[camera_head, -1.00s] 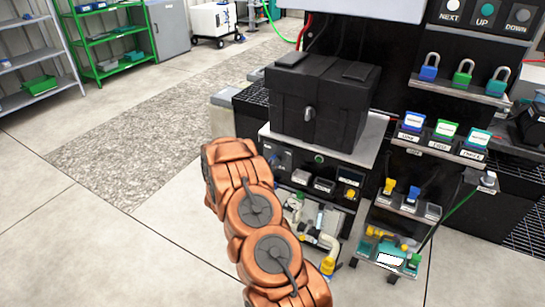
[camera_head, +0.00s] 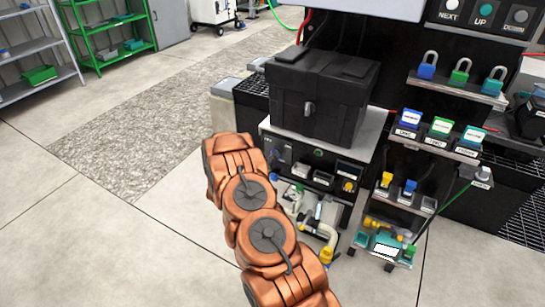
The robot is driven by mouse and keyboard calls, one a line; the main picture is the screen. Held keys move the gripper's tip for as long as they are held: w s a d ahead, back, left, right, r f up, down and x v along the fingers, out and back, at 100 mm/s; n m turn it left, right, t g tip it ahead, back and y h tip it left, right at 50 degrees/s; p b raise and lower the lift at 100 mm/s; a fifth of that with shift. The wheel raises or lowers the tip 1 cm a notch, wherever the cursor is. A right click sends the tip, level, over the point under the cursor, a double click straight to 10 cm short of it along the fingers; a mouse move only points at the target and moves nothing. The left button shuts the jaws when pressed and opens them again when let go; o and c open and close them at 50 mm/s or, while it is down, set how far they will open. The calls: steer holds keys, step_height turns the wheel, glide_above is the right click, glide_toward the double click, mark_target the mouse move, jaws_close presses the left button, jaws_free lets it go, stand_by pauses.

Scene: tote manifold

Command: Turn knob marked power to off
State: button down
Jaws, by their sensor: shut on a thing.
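A black control panel (camera_head: 333,183) faces me under the bench top, with a small green-lit button (camera_head: 318,153) and a yellow knob (camera_head: 348,187). Beyond my wrist, a small dark shape, apparently the tips of my gripper (camera_head: 283,154), is at the panel's left end, shut on what looks like a knob there. My arm hides part of this spot. The power label and the knob's pointer are too small to read.
A large black latched box (camera_head: 322,95) stands on the bench top just above the panel. Pipes and valves (camera_head: 318,225) fill the lower shelf. Padlocks (camera_head: 427,65) and labelled blocks (camera_head: 440,127) line shelves at right. The floor at left is clear.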

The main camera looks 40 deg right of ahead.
steer(key=c, duration=1.1)
jaws_free()
steer(key=shift+c, duration=0.2)
steer(key=v, duration=1.2)
